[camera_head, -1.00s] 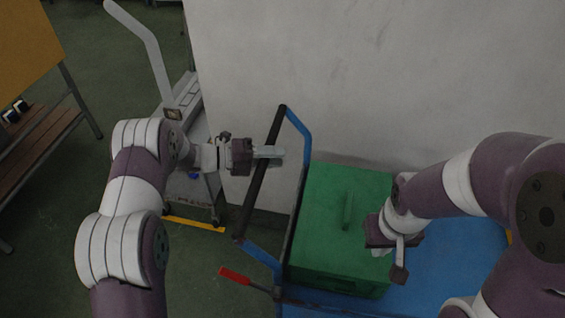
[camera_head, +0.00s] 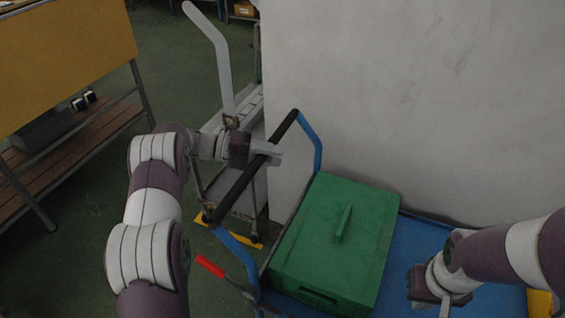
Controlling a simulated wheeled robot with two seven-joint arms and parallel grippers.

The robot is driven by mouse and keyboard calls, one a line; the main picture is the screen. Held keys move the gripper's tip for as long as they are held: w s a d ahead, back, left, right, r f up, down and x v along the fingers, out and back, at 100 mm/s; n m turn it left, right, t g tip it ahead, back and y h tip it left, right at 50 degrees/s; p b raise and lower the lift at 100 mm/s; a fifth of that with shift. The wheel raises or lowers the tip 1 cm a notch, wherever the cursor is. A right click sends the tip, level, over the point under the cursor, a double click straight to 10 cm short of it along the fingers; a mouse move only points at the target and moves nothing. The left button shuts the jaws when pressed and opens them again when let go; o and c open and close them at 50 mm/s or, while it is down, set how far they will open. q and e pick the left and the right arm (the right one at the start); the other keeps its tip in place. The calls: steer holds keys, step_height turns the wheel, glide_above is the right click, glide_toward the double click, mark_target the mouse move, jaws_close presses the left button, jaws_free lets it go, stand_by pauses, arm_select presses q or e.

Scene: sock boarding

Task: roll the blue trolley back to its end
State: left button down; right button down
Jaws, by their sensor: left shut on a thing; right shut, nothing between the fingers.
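The blue trolley (camera_head: 424,244) stands along the pale wall, with a flat blue deck and a push handle at its left end. The handle has blue side bars and a black grip bar (camera_head: 236,186). My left gripper (camera_head: 265,153) is shut on the black grip bar near its upper part. A green lidded box (camera_head: 338,238) sits on the left part of the deck. My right gripper (camera_head: 443,300) is shut and empty over the deck, right of the box and apart from it. A red-tipped lever (camera_head: 210,266) sticks out at the handle's base.
A pale wall or panel (camera_head: 420,90) closes off the far side. A grey frame (camera_head: 215,60) stands behind the handle, with yellow floor marks (camera_head: 236,238) below it. A bench with wooden slats (camera_head: 80,150) is at left. Green floor (camera_head: 90,235) lies open between.

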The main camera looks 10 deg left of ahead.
arm_select(q)
steer(key=shift+a+r, duration=0.1)
steer(key=shift+a, duration=0.15)
steer(key=shift+w, duration=0.1)
steer(key=c, duration=0.9)
jaws_free()
steer(key=shift+a, duration=0.5)
steer(key=b+v, duration=0.1)
steer(key=v, duration=1.1)
steer(key=shift+a, duration=0.35)
